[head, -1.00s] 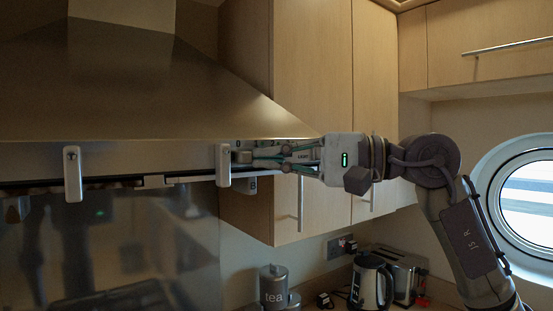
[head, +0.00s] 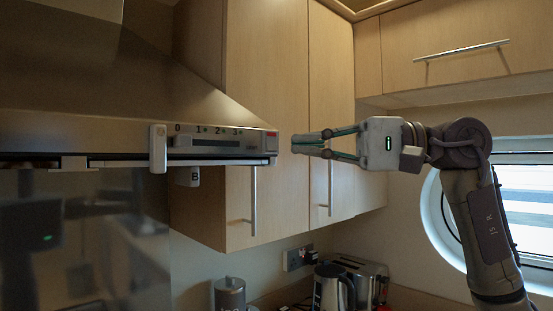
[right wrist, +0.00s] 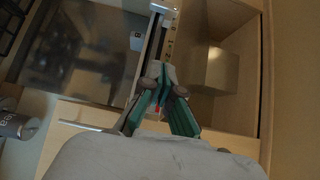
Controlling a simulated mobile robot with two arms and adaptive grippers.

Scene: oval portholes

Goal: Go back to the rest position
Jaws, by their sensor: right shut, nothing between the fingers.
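My right gripper (head: 296,144) is shut and empty in the head view. It points left and sits apart from the right end of the cooker hood (head: 60,136). The hood's front edge carries a slider panel marked 0 1 2 3 (head: 215,138). A pale upright knob (head: 158,149) stands at the panel's left, by the 0. In the right wrist view my shut fingers (right wrist: 160,88) point at the hood's edge. My left gripper is not in view.
Tall wooden cupboards (head: 270,90) with metal handles stand behind my right gripper. A kettle (head: 333,288), a toaster (head: 365,275) and a tin (head: 229,292) stand on the counter below. A round window (head: 520,195) is at the right.

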